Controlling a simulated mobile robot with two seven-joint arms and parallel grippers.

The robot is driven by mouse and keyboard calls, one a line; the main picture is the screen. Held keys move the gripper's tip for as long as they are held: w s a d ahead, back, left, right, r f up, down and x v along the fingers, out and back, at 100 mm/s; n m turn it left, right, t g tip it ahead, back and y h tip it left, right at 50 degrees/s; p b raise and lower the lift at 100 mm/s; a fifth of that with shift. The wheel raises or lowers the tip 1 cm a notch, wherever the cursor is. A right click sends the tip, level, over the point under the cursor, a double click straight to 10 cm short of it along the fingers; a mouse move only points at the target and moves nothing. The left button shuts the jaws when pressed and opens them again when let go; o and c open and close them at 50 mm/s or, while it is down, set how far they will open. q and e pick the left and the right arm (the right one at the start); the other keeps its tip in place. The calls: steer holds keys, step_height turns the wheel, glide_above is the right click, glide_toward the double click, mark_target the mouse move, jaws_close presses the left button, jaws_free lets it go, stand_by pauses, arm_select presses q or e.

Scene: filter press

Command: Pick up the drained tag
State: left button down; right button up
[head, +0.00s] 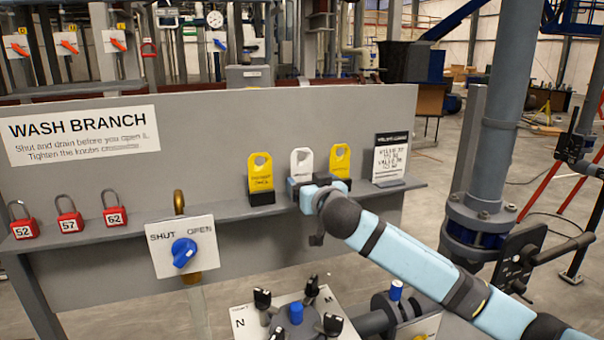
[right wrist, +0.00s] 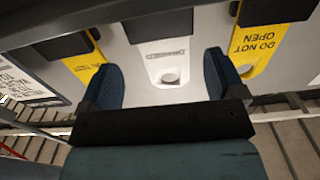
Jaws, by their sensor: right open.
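The drained tag (head: 301,162) is the white tag with a round hole, standing on the grey shelf between two yellow tags. In the right wrist view the white tag (right wrist: 166,62) shows upside down, with a small dark label and its hole. My right gripper (head: 314,190) is at the shelf, in front of the white tag, and hides its lower part in the head view. In the right wrist view its blue fingers (right wrist: 160,82) are open, one on each side of the white tag. I cannot tell whether they touch it. My left gripper is not in view.
A yellow tag (head: 260,172) stands left of the white one and another yellow tag (head: 340,160) close on its right. A small sign (head: 391,158) stands further right on the shelf (head: 228,207). Red padlocks (head: 69,220) and a blue-knobbed valve (head: 183,252) are to the left.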

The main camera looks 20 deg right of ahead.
mark_target(302, 175)
steer(key=w, duration=0.1)
steer(key=w+p, duration=0.1)
steer(key=w, duration=0.2)
steer(key=shift+a+r+p, duration=0.25)
steer(key=shift+a+p, duration=0.05)
steer(key=shift+p, duration=0.05)
steer(key=shift+w+f, duration=0.15)
steer(key=shift+w, duration=0.3)
steer(key=shift+s, duration=0.1)
steer(key=c, duration=1)
